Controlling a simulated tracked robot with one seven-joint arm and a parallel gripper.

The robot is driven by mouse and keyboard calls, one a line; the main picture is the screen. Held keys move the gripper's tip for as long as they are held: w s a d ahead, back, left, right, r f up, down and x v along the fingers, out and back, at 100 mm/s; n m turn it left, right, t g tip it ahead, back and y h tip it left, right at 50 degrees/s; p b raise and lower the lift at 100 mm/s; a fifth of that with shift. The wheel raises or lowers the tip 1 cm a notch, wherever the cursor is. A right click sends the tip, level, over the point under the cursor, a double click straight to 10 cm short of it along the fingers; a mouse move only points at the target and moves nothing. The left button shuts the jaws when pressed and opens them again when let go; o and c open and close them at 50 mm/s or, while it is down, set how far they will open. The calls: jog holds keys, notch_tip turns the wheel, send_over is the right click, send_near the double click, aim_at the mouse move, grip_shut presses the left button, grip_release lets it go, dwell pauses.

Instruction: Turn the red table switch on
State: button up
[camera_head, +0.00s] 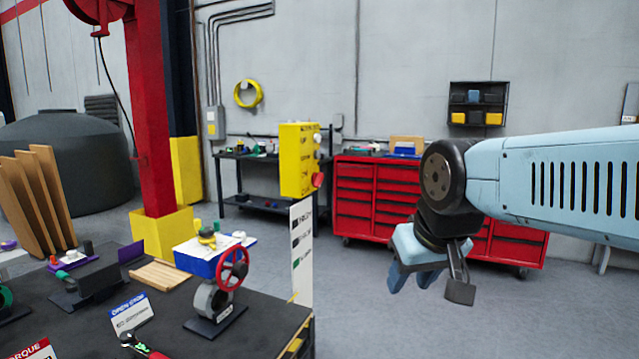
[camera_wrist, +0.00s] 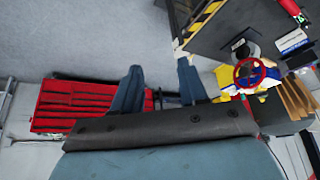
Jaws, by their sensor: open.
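I cannot make out a part that is clearly the red table switch. On the black table (camera_head: 255,325) stands a valve with a red handwheel (camera_head: 232,268), upright on a grey body. The handwheel also shows in the wrist view (camera_wrist: 249,72), at the right. A blue box (camera_head: 215,255) with yellow, green and white knobs on top is behind it. My gripper (camera_head: 432,284) is open and empty, in the air to the right of the table and apart from it. Its two fingers (camera_wrist: 158,68) show in the wrist view with nothing between them.
A yellow control box (camera_head: 298,160) with a red button (camera_head: 318,180) stands beyond the table's far right corner. A red tool chest (camera_head: 375,195) is against the wall. A red-handled tool (camera_head: 140,345) lies at the table's front. Floor between table and chest is clear.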

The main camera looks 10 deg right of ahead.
jog(key=w+a+r+g+y, duration=0.1)
jog(key=w+a+r+y, duration=0.15)
jog(key=w, duration=0.55)
jog(key=w+a+r+g+y, duration=0.1)
jog(key=w+a+r+y, duration=0.15)
jog(key=w, duration=0.45)
jog(key=n+t+y, duration=0.2)
jog(key=t+y, duration=0.5)
jog(key=y, duration=0.3)
send_near(321, 181)
jog(key=x, duration=0.8)
jog(key=shift+w+f, duration=0.1)
jog(key=shift+w, duration=0.2)
